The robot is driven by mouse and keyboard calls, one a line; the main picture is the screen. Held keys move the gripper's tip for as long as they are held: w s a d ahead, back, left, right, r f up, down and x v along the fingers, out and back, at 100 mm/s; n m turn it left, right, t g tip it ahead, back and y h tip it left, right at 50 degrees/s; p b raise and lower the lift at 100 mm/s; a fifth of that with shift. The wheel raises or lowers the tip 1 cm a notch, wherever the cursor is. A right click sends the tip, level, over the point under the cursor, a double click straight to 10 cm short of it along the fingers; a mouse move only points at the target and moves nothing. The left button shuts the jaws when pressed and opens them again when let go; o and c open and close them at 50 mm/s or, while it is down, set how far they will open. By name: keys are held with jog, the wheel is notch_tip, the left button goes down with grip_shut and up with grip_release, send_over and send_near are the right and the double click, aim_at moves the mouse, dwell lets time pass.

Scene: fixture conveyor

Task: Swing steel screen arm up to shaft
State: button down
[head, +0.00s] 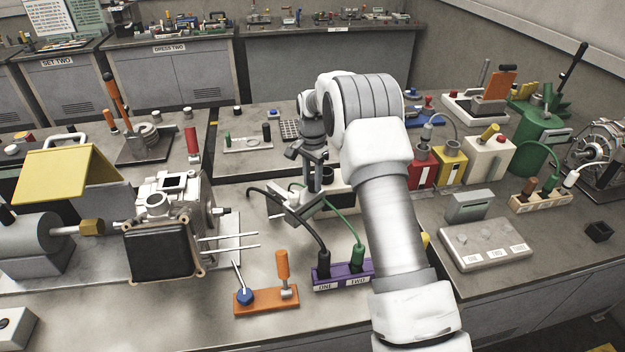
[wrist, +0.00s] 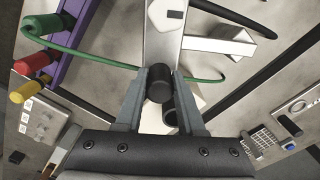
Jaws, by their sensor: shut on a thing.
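My gripper (wrist: 162,82) is shut on a black cylindrical knob (wrist: 160,84) in the wrist view, one finger on each side. Behind the knob runs a flat steel arm (wrist: 163,38), with a short side bar to its right. I take this as the steel screen arm. In the head view my gripper (head: 312,172) points down at the bench centre, above grey metal parts. My own arm hides part of that spot. I cannot tell surely which part is the shaft; a short dark stub (head: 222,211) projects right from the machine at left.
A purple socket block (head: 342,274) with black and green cables stands just in front. Two thin rods (head: 230,241) stick out from the machine (head: 160,255) at left. An orange lever base (head: 266,300) lies at the front. Red and yellow boxes (head: 451,164) stand right.

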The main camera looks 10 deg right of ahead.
aim_at(289, 194)
jog(key=shift+s+a, duration=0.1)
dwell(0.3)
jog(key=shift+s+a+m+b, duration=0.35)
jog(key=shift+a+m+b, duration=0.05)
jog(key=shift+m+b, duration=0.1)
jog(key=s+a+m, duration=0.1)
jog(key=s+a+m+b, duration=0.1)
jog(key=a, duration=0.1)
jog(key=a+m, duration=0.1)
jog(key=m, duration=0.1)
jog(key=shift+s+a+b, duration=0.3)
jog(key=shift+s+a, duration=0.05)
jog(key=shift+s, duration=0.05)
jog(key=shift+s+a+m, duration=0.25)
jog(key=shift+a+m, duration=0.15)
jog(key=shift+a, duration=0.3)
jog(key=shift+s+a+r, duration=0.1)
jog(key=shift+s+a, duration=0.05)
jog(key=shift+a, duration=0.55)
jog(key=c, duration=0.5)
grip_release()
